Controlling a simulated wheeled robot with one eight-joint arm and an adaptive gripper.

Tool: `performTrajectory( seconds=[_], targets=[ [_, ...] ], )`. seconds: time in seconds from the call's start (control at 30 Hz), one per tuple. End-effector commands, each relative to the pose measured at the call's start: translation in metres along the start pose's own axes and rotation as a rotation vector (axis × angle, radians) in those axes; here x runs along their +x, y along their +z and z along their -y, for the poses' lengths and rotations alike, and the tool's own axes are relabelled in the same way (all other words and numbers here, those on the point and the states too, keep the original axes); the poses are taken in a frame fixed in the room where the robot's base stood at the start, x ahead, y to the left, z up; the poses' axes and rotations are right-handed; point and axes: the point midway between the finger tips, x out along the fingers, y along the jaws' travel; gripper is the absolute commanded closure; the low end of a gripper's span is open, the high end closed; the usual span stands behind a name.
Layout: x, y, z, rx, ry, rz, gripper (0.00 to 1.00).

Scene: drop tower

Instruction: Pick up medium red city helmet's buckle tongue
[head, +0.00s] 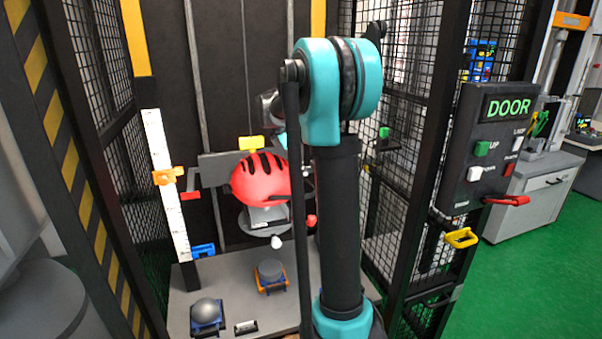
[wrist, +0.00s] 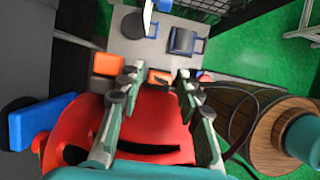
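The red helmet (head: 262,180), with black vents, sits on a grey stand inside the cage in the head view. It also fills the lower middle of the wrist view (wrist: 160,125). My gripper (wrist: 158,78) shows in the wrist view with its two fingers apart, over the helmet with the red shell between and below them. Nothing is clearly clamped between the fingertips. In the head view my arm hides the gripper. I cannot make out the buckle tongue with certainty in either view.
A ruler (head: 166,185) with orange and blue clamps stands left of the helmet. Anvils (head: 206,312) sit on the grey base plate (head: 225,278) below. Dark mesh cage walls flank both sides. A DOOR control box (head: 490,148) is at right.

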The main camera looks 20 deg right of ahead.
Motion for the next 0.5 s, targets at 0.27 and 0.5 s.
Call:
performTrajectory(
  seconds=[0.27,0.5],
  targets=[
    [-0.0003,-0.0001,0.0,0.0,0.0,0.0,0.89],
    [-0.0007,0.0,0.0001,0.0,0.0,0.0,0.89]
  ],
)
